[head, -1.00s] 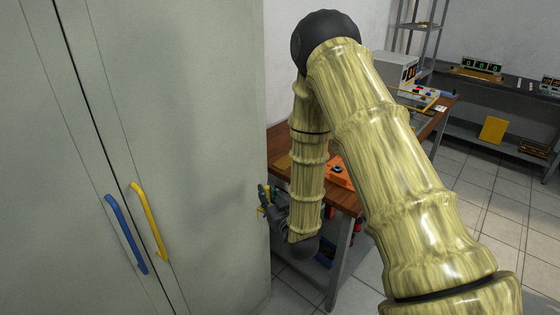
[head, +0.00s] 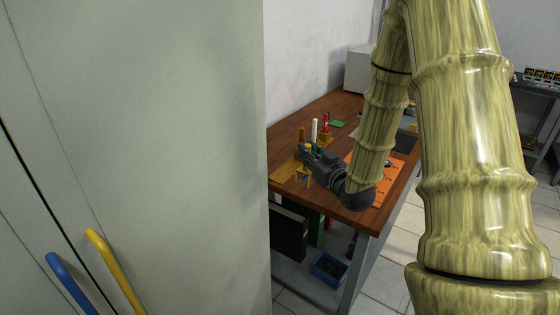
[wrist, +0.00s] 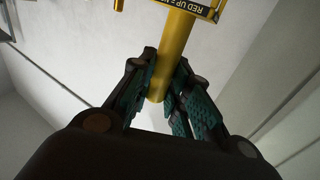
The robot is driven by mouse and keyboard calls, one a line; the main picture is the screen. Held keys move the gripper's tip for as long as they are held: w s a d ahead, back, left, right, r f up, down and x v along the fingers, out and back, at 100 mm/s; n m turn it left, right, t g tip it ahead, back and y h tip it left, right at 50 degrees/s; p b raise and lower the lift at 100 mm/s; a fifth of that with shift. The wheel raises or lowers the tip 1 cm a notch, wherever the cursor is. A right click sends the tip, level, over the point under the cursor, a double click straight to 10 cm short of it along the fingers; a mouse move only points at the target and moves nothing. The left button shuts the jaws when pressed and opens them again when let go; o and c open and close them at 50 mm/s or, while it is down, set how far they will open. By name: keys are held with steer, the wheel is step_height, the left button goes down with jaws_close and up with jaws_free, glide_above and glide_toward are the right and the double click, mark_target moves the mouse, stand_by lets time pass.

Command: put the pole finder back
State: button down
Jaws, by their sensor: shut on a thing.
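My gripper (wrist: 168,90) is shut on the yellow round handle of the pole finder (wrist: 178,45) in the wrist view. Its label begins "RED UP"; the rest is cut off by the frame's top edge. In the head view my gripper (head: 308,156) is over the wooden workbench (head: 292,122), near its left side. A small yellow part of the pole finder (head: 308,181) shows beside the fingers. A yellowish holder (head: 284,172) lies on the bench just left of the gripper. I cannot tell whether the pole finder touches it.
A brown upright piece (head: 302,134), a white one (head: 314,129) and a red one (head: 325,123) stand behind my gripper. An orange mat (head: 399,168) lies to the right. A tall grey cabinet (head: 180,120) blocks the left. A blue bin (head: 329,268) sits below the bench.

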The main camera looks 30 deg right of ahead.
mark_target(305, 182)
steer(key=w+d+f+p, duration=0.1)
steer(key=w+f, duration=0.4)
steer(key=w, duration=1)
steer(key=shift+p, duration=0.8)
steer(key=shift+s, duration=0.1)
steer(key=shift+f, duration=0.1)
steer(key=c, duration=1.3)
jaws_free()
steer(key=shift+c, duration=0.2)
steer(key=s, duration=0.4)
steer(key=s+b, duration=0.1)
steer(key=s, duration=0.3)
steer(key=s+a+b, duration=0.1)
steer(key=s, duration=0.3)
